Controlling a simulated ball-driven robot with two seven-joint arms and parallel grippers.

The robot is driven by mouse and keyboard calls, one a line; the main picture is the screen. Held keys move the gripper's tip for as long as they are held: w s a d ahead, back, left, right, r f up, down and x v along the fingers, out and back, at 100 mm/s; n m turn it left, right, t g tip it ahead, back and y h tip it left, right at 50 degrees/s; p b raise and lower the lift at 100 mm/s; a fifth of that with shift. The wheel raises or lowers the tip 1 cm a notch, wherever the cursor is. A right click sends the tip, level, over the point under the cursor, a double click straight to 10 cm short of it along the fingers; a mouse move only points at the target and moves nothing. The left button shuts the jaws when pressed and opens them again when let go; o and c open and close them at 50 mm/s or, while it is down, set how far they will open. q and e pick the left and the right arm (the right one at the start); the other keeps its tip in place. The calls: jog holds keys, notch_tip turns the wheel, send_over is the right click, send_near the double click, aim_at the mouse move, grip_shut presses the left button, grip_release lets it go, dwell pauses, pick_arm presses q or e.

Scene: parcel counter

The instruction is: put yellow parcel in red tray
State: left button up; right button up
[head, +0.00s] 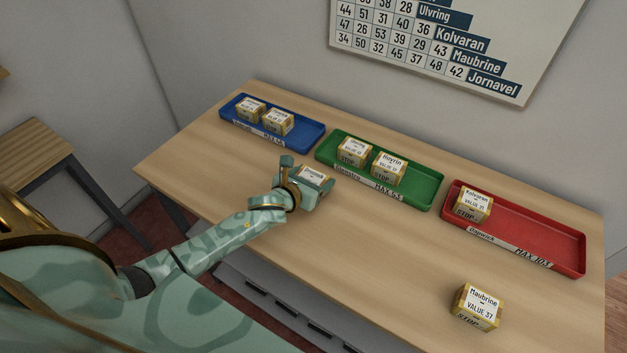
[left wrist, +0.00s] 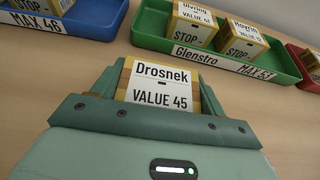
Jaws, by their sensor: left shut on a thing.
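My left gripper (head: 301,186) is shut on a yellow parcel (head: 314,174), in front of the green tray. In the left wrist view the held parcel (left wrist: 161,86) reads "Drosnek VALUE 45" between the fingers. I cannot tell whether it touches the counter. The red tray (head: 540,235), labelled "MAX 103", is at the right of the counter. A parcel marked Kolvaran (head: 474,204) stands in its left end, and the rest of it is empty. A yellow parcel marked Maubrine, value 37, (head: 478,306) stands on the counter at the front right. My right gripper is out of view.
The green tray (head: 425,190) holds two parcels at its left and middle. The blue tray (head: 309,134) at the far left holds two parcels. The counter (head: 390,250) is bare between my left gripper and the Maubrine parcel. A number board (head: 455,40) hangs on the wall.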

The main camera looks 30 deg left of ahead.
pick_arm(q)
jog(key=shift+f, duration=0.1)
jog(key=o, duration=1)
